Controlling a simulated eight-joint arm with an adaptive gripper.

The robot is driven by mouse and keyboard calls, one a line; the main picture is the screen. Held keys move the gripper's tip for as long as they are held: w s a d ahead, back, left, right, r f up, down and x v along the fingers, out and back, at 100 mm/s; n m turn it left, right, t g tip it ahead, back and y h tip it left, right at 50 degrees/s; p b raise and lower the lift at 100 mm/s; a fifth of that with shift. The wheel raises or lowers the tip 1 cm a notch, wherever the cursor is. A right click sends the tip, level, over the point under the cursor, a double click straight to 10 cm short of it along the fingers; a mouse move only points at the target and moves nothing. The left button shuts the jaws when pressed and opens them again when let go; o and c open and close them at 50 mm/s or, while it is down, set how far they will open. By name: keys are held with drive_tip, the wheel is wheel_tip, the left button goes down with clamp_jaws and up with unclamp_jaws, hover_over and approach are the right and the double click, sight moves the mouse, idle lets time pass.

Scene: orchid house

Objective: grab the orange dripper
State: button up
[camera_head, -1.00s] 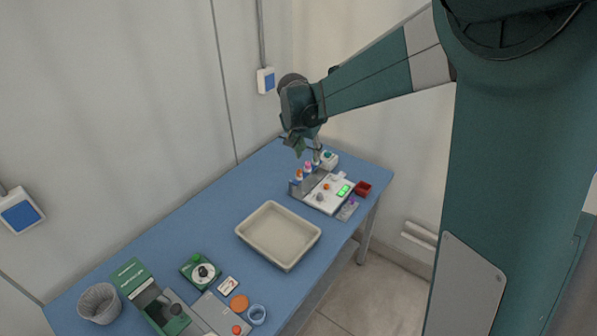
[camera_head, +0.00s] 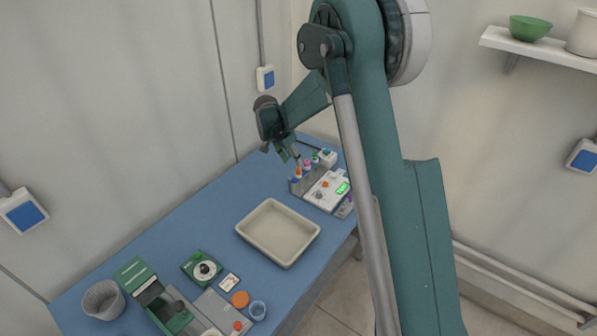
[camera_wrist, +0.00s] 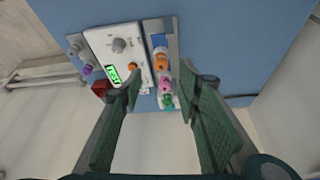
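The orange dripper (camera_head: 297,175) stands in a grey rack (camera_wrist: 173,47) at the far end of the blue table. It also shows in the wrist view (camera_wrist: 160,62), at the end of a row with a pink dripper (camera_wrist: 164,84) and a green one (camera_wrist: 167,101). My gripper (camera_head: 286,154) is above and slightly left of the orange dripper in the head view. In the wrist view my gripper (camera_wrist: 160,78) is open and empty, its two fingers spread either side of the dripper row. The fingers appear apart from the drippers.
A white device (camera_wrist: 108,45) with knobs and a lit green display stands beside the rack. A small red box (camera_wrist: 101,88) lies past it. On the table (camera_head: 215,215), a beige tray (camera_head: 278,232) sits mid-way, with several instruments at the near end. A wall stands behind.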

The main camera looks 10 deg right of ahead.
sight(298, 169)
drive_tip(key=shift+f, duration=0.15)
drive_tip(key=shift+x, duration=1.25)
drive_tip(key=shift+p+x, duration=0.35)
drive_tip(key=shift+x, duration=2.25)
drive_tip(key=shift+w, duration=0.1)
drive_tip(key=shift+c, duration=0.3)
drive_tip(key=c, duration=0.7)
